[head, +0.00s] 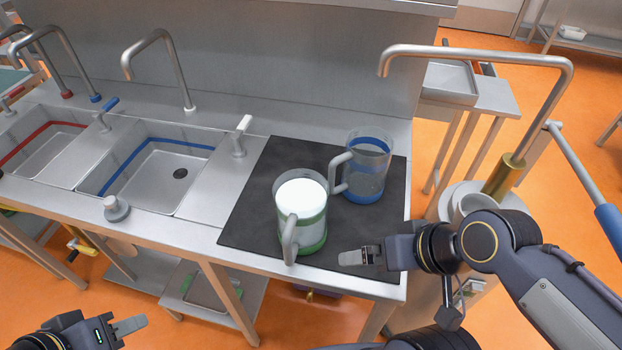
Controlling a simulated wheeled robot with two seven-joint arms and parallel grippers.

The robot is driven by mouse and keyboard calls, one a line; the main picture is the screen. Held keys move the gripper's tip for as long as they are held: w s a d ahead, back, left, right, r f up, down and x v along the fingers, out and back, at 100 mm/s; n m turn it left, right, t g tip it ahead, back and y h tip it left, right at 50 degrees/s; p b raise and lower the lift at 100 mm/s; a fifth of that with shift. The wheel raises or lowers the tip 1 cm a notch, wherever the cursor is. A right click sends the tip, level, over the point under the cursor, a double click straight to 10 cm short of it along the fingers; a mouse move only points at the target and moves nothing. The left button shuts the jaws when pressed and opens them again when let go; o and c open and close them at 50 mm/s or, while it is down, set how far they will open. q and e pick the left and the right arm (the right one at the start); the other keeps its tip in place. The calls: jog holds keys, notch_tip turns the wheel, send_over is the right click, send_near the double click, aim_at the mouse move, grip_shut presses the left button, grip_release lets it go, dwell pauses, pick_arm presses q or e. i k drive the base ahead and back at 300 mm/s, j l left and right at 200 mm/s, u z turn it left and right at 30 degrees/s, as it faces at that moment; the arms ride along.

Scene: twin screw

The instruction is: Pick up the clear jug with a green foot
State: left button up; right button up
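The clear jug with a green foot (312,235) stands upright on the dark mat, near its front edge. It has a green band, a handle facing the front, and white content or a white inside. My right gripper (345,257) is low at the mat's front edge, just right of this jug and apart from it. Its fingers point left and are seen side-on, so their gap is hidden. My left gripper (140,324) is at the bottom left, in front of the counter and far from the jug. Its finger gap cannot be made out.
A clear jug with a blue foot (367,190) stands close behind and to the right, its handle toward the green-footed jug. The dark mat (258,205) is bare at left. Sinks (150,180) with taps lie left. A tall tap (480,54) rises at right.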

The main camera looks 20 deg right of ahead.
aim_at(301, 196)
jog(key=k+l+z, duration=0.1)
jog(key=l, duration=0.25)
jog(key=k+l, duration=0.3)
jog(key=z, duration=1.45)
jog(key=j+u, duration=0.1)
jog(key=u, duration=1.4)
jog(key=k+j, duration=0.05)
